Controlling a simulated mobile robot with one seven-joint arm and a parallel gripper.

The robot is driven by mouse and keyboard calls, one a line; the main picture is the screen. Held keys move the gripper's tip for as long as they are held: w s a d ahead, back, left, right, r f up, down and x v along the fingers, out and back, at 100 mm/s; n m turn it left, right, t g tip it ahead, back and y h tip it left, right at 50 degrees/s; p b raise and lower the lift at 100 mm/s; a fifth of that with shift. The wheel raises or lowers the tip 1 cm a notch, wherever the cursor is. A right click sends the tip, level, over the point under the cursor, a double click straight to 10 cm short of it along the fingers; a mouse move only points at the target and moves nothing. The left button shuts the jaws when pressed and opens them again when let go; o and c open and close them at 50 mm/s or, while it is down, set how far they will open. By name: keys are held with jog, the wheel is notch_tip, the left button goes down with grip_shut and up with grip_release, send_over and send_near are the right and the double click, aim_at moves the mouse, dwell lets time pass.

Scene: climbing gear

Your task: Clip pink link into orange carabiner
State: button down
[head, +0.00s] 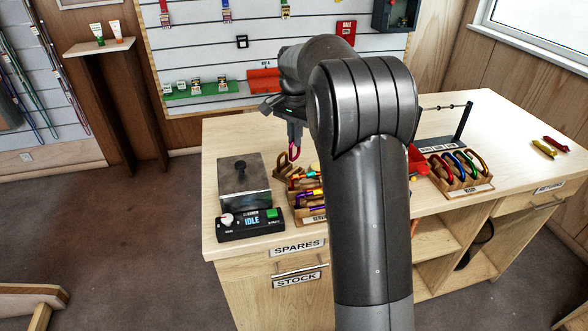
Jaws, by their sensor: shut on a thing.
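My gripper (294,138) is above the back left part of the table, pointing down. It is shut on the pink link (294,154), a small pink loop that hangs just below the fingers. The link is held in the air, apart from the wooden tray (283,176) of coloured gear below it and to its right. I cannot pick out the orange carabiner for certain. Small orange and yellow pieces show in that tray, and my arm hides much of the table's middle.
A metal block (244,182) and a black device reading IDLE (250,224) stand left of the tray. A rack of coloured carabiners (458,171) stands right of my arm, near a dark stand (464,122). Yellow and red pieces (545,149) lie far right. The table's back right is mostly clear.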

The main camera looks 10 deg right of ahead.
jog(key=shift+r, duration=0.15)
jog(key=shift+s+d+r+n, duration=0.2)
jog(key=shift+s+d+n, duration=0.35)
jog(key=shift+s+n, duration=0.9)
jog(key=shift+s+d+r+n, duration=0.25)
jog(key=shift+s+d+n, duration=0.55)
jog(key=shift+n, duration=1.1)
jog(key=shift+s+d+r+n, duration=0.2)
jog(key=shift+s+d+n, duration=0.1)
jog(key=shift+s+n, duration=1.25)
jog(key=shift+w+f, duration=0.1)
jog(key=shift+f, duration=1.75)
jog(key=shift+d+f, duration=0.15)
jog(key=shift+d, duration=1.8)
